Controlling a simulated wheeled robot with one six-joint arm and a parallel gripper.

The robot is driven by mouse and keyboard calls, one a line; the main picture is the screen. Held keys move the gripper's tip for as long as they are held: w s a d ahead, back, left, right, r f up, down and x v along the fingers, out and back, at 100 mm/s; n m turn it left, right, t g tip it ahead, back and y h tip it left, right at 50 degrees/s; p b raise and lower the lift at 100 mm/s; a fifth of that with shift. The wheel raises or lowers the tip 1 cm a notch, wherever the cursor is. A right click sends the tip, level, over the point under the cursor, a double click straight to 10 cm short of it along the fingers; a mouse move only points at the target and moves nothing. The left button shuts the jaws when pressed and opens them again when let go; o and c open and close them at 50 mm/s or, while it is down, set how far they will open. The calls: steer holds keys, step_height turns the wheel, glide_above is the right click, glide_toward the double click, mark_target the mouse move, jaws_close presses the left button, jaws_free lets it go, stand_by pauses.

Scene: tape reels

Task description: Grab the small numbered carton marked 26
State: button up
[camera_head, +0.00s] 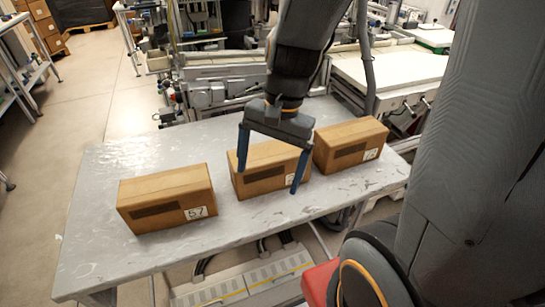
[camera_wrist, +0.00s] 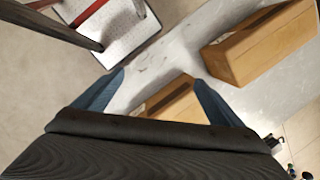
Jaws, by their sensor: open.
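Three brown cartons stand in a row on the grey table. The left carton (camera_head: 166,198) is marked 57. The middle carton (camera_head: 262,172) has its label mostly hidden behind a finger, so I cannot read it. The right carton (camera_head: 350,145) has a label too small to read surely, so I cannot tell which carton is 26. My gripper (camera_head: 268,178) is open and empty, pointing down at the middle carton, with its blue fingers in front of that carton's two ends. In the wrist view a carton (camera_wrist: 172,102) shows between the fingers, partly hidden by my gripper.
The grey table (camera_head: 110,250) has bare surface in front of and left of the cartons. Machinery (camera_head: 215,85) stands close behind it. In the wrist view another carton (camera_wrist: 262,45) lies at upper right, beside the right finger.

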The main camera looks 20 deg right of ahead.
mark_target(272, 151)
steer(key=w+r+m+p, duration=0.1)
steer(key=w+m, duration=0.1)
steer(key=m, duration=0.1)
steer(key=w+r+m+y+p, duration=0.1)
steer(key=w+m, duration=0.1)
steer(key=w, duration=0.1)
steer(key=w+r+m+y+p, duration=0.1)
steer(key=w+m, duration=0.2)
steer(key=shift+m+t, duration=0.3)
steer(key=shift+m, duration=0.3)
steer(key=d+f, duration=0.1)
steer(key=w+d+f, duration=0.1)
steer(key=d, duration=0.1)
steer(key=d+f+b, duration=0.1)
steer(key=f, duration=0.1)
steer(key=shift+w+d+f, duration=0.1)
steer(key=shift+w+d, duration=0.2)
steer(key=shift+w, duration=0.05)
steer(key=shift+d+f, duration=0.25)
steer(key=shift+f, duration=0.3)
steer(key=shift+p+x, duration=0.7)
steer(key=shift+x, duration=2.85)
steer(key=shift+w+a, duration=0.1)
steer(key=shift+w, duration=0.05)
steer(key=c, duration=1.6)
steer(key=shift+o, duration=0.2)
steer(key=shift+r, duration=0.1)
